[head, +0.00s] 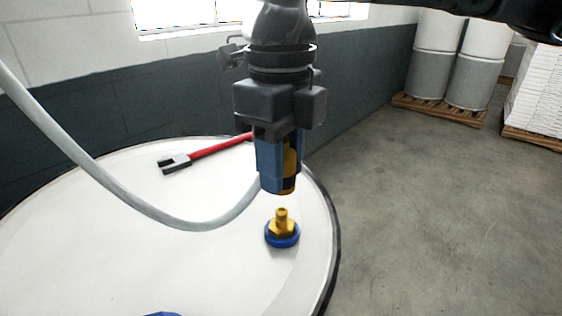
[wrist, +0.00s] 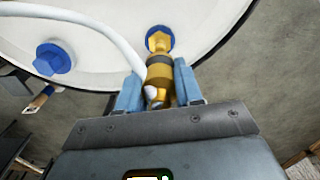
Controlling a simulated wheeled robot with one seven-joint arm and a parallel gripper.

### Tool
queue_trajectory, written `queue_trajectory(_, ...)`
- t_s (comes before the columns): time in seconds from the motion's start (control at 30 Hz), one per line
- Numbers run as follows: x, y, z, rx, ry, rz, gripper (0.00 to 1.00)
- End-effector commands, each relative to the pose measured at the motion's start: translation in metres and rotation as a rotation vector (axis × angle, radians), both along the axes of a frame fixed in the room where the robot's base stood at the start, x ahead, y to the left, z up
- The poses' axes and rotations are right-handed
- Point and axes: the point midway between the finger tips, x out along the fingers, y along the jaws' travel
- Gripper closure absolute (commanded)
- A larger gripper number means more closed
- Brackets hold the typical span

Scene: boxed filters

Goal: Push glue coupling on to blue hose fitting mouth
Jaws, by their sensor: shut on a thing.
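My gripper (head: 278,172) points down above the drum top, its blue fingers shut on the glue coupling (head: 290,158), a brass piece with a dark band. In the wrist view the coupling (wrist: 160,72) sits between the two fingers, with the grey hose running to it. The blue hose fitting (head: 282,236) stands upright on the drum lid near its right edge, with a brass nut and narrow mouth on a blue base. The fitting also shows in the wrist view (wrist: 159,40), just beyond the coupling. In the head view a small gap separates the coupling's lower end from the mouth.
The white drum lid (head: 90,240) has a raised dark rim. A red-handled wrench (head: 205,151) lies behind the gripper. The grey hose (head: 110,178) loops across the left. A blue cap (wrist: 53,58) sits elsewhere on the lid. Drums on a pallet (head: 440,105) stand far right.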

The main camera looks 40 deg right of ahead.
Motion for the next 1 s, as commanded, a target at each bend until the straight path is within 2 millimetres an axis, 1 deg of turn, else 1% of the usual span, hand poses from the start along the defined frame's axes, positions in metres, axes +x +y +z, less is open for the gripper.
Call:
queue_trajectory(0.03, 0.000, 0.000, -0.009, 0.000, -0.001, 0.000, 1.00)
queue_trajectory(0.3, 0.000, 0.000, -0.026, -0.001, -0.001, -0.001, 1.00)
queue_trajectory(1.0, 0.000, 0.000, -0.028, 0.000, 0.000, 0.000, 1.00)
